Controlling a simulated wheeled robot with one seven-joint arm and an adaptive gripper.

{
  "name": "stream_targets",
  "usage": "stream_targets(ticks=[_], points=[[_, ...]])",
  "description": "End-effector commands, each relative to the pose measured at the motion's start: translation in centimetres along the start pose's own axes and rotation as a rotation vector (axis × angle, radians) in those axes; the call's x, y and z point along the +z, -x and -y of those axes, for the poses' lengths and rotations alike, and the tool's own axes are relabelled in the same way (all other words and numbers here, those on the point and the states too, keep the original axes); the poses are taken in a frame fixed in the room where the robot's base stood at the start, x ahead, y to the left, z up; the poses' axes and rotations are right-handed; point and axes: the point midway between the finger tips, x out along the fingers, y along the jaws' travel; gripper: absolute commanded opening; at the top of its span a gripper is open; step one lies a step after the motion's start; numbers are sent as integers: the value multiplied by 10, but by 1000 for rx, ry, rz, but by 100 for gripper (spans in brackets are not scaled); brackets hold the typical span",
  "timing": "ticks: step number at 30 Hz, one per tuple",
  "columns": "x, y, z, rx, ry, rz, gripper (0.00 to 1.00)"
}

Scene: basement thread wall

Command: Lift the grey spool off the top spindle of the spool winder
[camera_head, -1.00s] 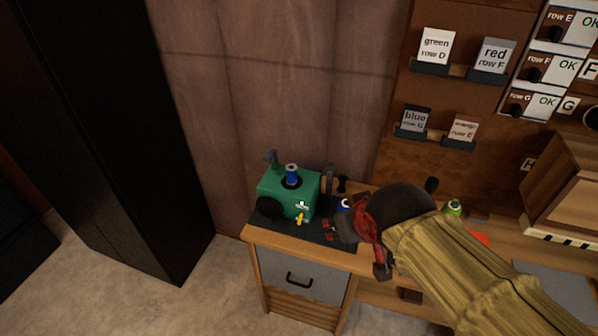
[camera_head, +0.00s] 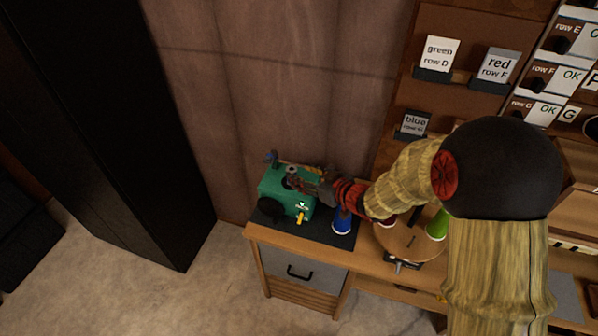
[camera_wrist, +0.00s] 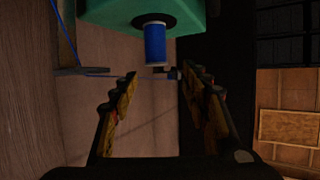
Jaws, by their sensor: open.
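The green spool winder (camera_head: 288,198) stands on the dark mat at the left end of the bench; its green body also fills the top of the wrist view (camera_wrist: 195,14). In the head view my gripper (camera_head: 302,181) reaches in from the right at the winder's top and mostly hides that spool. My gripper is open and empty; in the wrist view its fingers (camera_wrist: 160,82) stand apart, with the spool ahead of the gap.
A blue cone (camera_head: 342,221) stands on the mat just right of the winder. A round wooden disc (camera_head: 405,243) with a green cone (camera_head: 438,224) lies farther right under my arm. A yellow lever (camera_head: 300,217) sticks out at the winder's front. A black cabinet (camera_head: 110,130) stands left.

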Motion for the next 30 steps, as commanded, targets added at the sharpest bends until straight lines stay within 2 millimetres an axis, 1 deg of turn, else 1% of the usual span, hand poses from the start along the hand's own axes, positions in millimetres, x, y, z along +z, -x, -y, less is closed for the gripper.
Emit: stream_targets(ticks=[3,11,15,19,21,27,30], points=[[2,-14,1,-3,1,0,46],[5,-34,-2,0,0,1,46],[10,-54,-6,0,0,1,46],[9,-71,-6,1,1,1,46],[8,-74,-7,2,1,1,46],[7,-73,-7,3,0,1,46],[7,-73,-7,3,0,1,40]])
